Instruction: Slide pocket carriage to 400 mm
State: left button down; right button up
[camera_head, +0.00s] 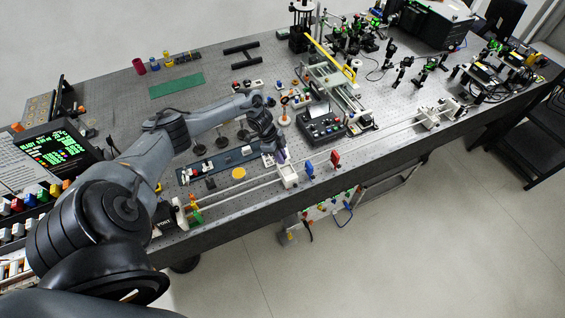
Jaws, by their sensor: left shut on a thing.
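My left arm reaches in from the left over the bench, and its gripper (281,156) is low above the front rail (375,138). It is shut at the top of a small white carriage (288,177) on the rail, which appears to be the pocket carriage. The exact grip is small and partly hidden by the fingers. The millimetre marks on the rail are too small to read. My right gripper does not show.
Blue (310,169) and red (335,159) upright pieces stand just right of the carriage along the rail. White mounts (428,118) sit farther right on it. A dark control box (322,126) stands behind. The bench's front edge is close.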

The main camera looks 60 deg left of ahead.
pick_arm(q)
jog(key=shift+w, duration=0.2)
jog(key=c, duration=1.1)
grip_release()
jog(key=shift+r, duration=0.1)
jog(key=v, duration=1)
jog(key=shift+s+a+r+b, duration=0.15)
jog(key=shift+s+r+b, duration=0.05)
jog(key=shift+r+b, duration=0.1)
